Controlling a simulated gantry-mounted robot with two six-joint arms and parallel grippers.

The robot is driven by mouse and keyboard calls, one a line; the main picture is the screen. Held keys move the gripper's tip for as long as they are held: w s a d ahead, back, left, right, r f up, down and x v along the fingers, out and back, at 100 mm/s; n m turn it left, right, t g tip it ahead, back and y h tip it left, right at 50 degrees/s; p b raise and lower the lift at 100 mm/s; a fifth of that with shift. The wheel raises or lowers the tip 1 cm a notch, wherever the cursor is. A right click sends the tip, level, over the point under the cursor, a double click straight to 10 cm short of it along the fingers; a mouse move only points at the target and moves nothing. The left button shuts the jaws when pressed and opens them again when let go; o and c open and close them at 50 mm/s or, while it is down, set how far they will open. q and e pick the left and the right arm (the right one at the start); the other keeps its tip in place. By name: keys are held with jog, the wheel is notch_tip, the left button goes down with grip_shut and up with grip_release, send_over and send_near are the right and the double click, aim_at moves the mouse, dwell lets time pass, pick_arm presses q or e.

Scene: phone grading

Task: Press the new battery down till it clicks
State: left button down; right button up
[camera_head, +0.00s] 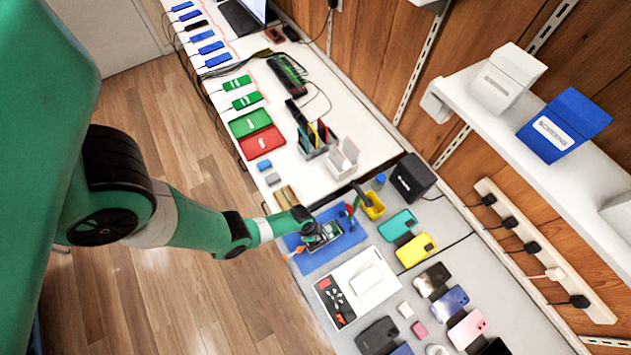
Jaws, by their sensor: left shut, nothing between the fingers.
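My left arm comes in from the left, and its gripper (311,227) is shut and empty, low over the blue mat (348,240). A small dark-and-green device (325,236), which looks like an opened phone in a holder, lies on the mat right by the fingertips. Whether the fingers touch it is too small to tell. The new battery cannot be made out separately; it may be hidden by the gripper. My right gripper is not in view.
A small yellow bin (374,208) and a black box (411,178) stand behind the mat. A white tray (357,286) with small parts lies in front. Several phones and cases, including a yellow one (416,250), lie to the right. A shelf (560,160) overhangs the right side.

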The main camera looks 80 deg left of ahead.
pick_arm(q)
jog(key=shift+f+b, duration=0.85)
jog(key=shift+b, duration=0.05)
dwell(1.3)
dwell(0.4)
notch_tip(320, 180, up, 7)
jog(key=p, duration=0.7)
dwell(0.5)
